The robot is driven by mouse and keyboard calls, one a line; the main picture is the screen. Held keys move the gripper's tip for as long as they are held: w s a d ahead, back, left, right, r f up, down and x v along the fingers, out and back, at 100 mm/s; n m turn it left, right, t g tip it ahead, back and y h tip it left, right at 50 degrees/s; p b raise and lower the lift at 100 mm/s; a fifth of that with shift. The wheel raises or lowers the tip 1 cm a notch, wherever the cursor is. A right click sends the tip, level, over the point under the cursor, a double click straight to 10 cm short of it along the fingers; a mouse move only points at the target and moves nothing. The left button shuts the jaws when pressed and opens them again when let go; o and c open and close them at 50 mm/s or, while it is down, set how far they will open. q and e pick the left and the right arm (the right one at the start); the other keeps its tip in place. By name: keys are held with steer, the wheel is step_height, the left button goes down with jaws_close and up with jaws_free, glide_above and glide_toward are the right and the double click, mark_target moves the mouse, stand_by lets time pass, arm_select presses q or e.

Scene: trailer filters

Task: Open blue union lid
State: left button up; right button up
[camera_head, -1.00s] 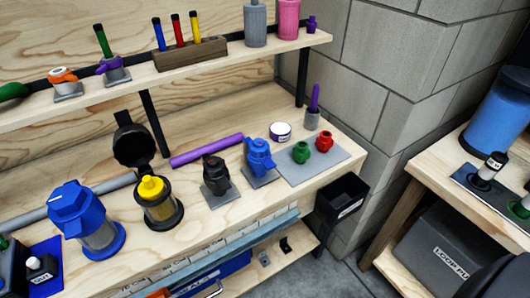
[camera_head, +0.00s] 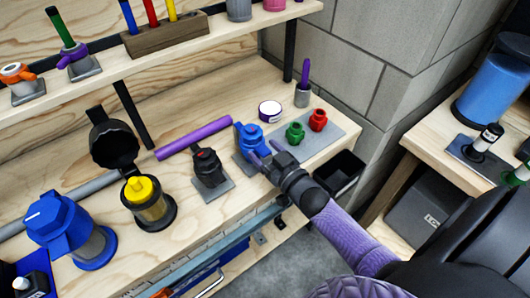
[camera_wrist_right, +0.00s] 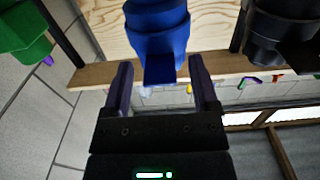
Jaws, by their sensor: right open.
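The blue union (camera_head: 246,137) stands upright on a grey plate near the bench's right side, its lid shut as far as I can see. My right gripper (camera_head: 264,152) is at its front right side, with purple fingers apart and pointing at it. In the right wrist view, the blue union (camera_wrist_right: 158,28) shows between the open fingers of my right gripper (camera_wrist_right: 161,68). Its tab reaches down toward the gap. I cannot tell whether the fingers touch it. My left gripper is not in view.
A black union (camera_head: 207,166) stands left of the blue one. Green (camera_head: 295,132) and red (camera_head: 318,120) fittings sit on a grey plate to its right. A purple tube (camera_head: 193,138) lies behind. A black bin (camera_head: 343,170) hangs at the bench's front edge.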

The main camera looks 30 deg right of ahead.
steer(key=shift+w, duration=0.1)
jaws_close()
stand_by(0.3)
stand_by(1.1)
